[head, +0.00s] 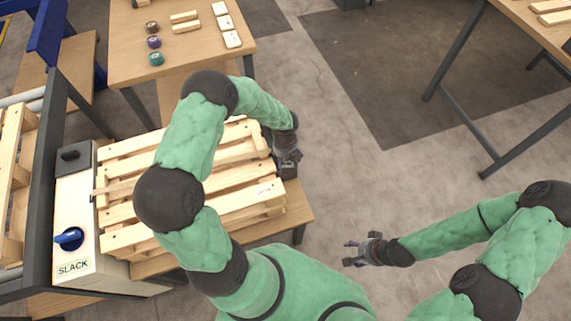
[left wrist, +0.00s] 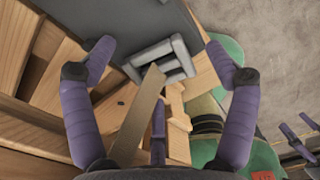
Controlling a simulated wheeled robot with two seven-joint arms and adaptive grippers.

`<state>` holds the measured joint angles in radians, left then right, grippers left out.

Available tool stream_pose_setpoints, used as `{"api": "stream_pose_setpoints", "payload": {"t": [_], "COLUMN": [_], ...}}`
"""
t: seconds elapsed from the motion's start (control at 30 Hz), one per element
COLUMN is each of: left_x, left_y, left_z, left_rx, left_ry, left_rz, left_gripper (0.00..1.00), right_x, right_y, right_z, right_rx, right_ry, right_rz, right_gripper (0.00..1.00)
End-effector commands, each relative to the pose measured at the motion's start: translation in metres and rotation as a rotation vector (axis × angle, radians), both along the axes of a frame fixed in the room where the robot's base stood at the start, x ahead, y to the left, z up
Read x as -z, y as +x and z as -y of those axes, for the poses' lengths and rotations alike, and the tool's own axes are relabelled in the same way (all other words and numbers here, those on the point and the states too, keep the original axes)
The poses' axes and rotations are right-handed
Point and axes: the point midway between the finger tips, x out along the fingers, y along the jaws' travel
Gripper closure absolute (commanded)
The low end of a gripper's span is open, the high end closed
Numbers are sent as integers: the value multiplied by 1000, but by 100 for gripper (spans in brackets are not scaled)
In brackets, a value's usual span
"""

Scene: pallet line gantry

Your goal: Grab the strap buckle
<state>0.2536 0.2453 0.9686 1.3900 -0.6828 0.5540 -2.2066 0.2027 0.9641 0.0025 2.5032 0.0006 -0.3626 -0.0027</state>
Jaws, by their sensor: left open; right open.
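The strap buckle (left wrist: 178,58) is a grey metal frame with slots. In the left wrist view it lies between the spread purple fingers of my left gripper (left wrist: 160,64), apart from both. A flat brown strap (left wrist: 138,118) runs up to the buckle. In the head view my left gripper (head: 289,158) is at the right end of the wooden pallet (head: 235,200), and the buckle cannot be made out clearly beneath it. My right gripper (head: 357,250) is open and empty over the floor, well right of the pallet.
A box marked SLACK (head: 75,230) with a blue knob (head: 69,238) stands left of the pallet. A table (head: 120,55) with coloured rolls, wooden pieces and white cards is behind. Another table (head: 540,30) is at the far right. The floor between is clear.

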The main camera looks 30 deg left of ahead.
Motion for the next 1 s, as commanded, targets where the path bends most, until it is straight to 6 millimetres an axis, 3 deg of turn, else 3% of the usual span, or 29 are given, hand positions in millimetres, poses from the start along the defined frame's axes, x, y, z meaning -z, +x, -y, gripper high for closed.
{"api": "stream_pose_setpoints", "payload": {"t": [0.17,0.4,0.77,1.0], "left_x": [-1,-1,-2,-17], "left_y": [1,0,0,1], "left_z": [0,0,0,0], "left_rx": [0,-1,-1,0], "left_ry": [0,0,0,0], "left_rz": [1,1,0,1], "left_gripper": [14,82,84,84], "right_x": [-1,-1,-2,-12], "right_y": [0,0,0,0], "right_z": [0,0,0,0], "right_rx": [0,0,0,0], "right_ry": [0,0,0,0], "right_rz": [0,0,0,0], "right_gripper": [43,43,43,43]}}
